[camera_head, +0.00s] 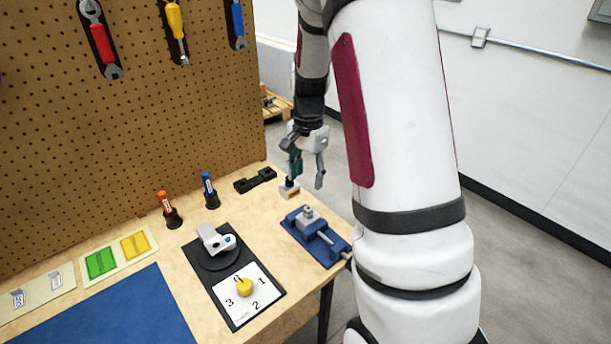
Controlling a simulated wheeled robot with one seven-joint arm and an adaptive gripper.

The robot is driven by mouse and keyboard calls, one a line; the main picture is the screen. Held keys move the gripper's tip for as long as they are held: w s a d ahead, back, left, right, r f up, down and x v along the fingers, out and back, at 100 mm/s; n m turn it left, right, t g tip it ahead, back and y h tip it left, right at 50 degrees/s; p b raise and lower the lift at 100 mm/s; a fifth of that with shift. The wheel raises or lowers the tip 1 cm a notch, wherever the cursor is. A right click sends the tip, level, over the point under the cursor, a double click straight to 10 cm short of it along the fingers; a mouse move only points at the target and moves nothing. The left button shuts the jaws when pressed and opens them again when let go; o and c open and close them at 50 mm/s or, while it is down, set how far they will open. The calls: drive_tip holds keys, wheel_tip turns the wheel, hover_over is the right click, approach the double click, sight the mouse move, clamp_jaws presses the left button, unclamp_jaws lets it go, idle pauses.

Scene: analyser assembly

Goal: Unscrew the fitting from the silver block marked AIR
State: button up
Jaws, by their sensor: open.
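My gripper (308,172) is open with its fingers pointing down, above the back right of the workbench. I see nothing between its fingers. Just below and left of it, a small pale block (291,193) with a dark upright part on top sits on the bench. In front of that, a small silver-grey block (307,213) with a raised top sits at the blue vise (299,233). No AIR marking is legible on either block, and I cannot make out for certain which part is the fitting.
A pegboard (130,110) rises behind.

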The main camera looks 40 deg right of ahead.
sight(308, 208)
drive_tip(key=shift+n, duration=0.5)
wheel_tip(308, 208, down, 12)
drive_tip(key=shift+s+d+f, duration=0.15)
drive_tip(key=shift+c, duration=0.5)
clamp_jaws()
drive_tip(key=n, duration=0.3)
drive_tip(key=shift+n, duration=0.4)
drive_tip(key=shift+n, duration=0.3)
drive_tip(key=n+p, duration=0.1)
drive_tip(key=n, duration=0.2)
drive_tip(key=shift+n, duration=0.4)
